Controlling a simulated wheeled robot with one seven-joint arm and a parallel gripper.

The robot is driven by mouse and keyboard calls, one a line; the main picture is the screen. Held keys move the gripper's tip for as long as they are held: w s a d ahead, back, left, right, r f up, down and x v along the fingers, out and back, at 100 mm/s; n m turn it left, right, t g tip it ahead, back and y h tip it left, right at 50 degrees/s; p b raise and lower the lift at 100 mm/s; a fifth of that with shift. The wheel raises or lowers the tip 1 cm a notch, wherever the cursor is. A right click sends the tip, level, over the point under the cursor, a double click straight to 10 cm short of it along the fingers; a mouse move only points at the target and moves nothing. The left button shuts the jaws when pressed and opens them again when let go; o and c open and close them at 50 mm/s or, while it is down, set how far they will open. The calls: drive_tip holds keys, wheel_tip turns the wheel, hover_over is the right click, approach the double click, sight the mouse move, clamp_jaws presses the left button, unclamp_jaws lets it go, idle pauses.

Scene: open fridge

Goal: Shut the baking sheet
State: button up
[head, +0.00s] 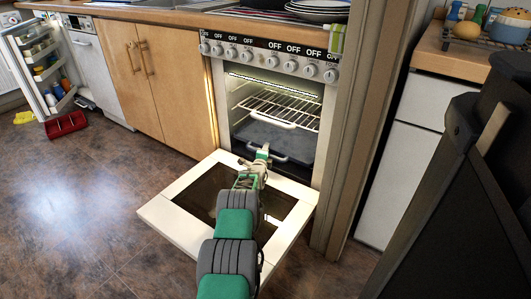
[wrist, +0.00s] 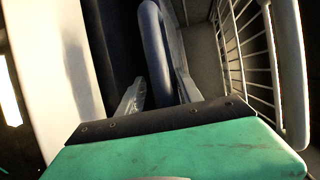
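In the wrist view the handle (wrist: 156,50) is a blue-grey bar that runs down between the two fingers. My gripper (head: 263,153) is at the left part of the handle, at the oven mouth. In the wrist view my gripper (wrist: 157,88) is open, with a gap showing between the left finger and the bar. I cannot tell whether the right finger touches the bar.
A wire rack (head: 280,107) sits above the sheet; it also shows at the right in the wrist view (wrist: 245,50). The oven door (head: 172,222) hangs open and flat below my arm. A wooden post (head: 345,150) stands close at right.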

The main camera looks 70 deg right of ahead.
drive_tip(key=shift+r, duration=0.25)
drive_tip(key=p+v, duration=0.5)
drive_tip(key=v, duration=0.2)
drive_tip(key=shift+a, duration=0.35)
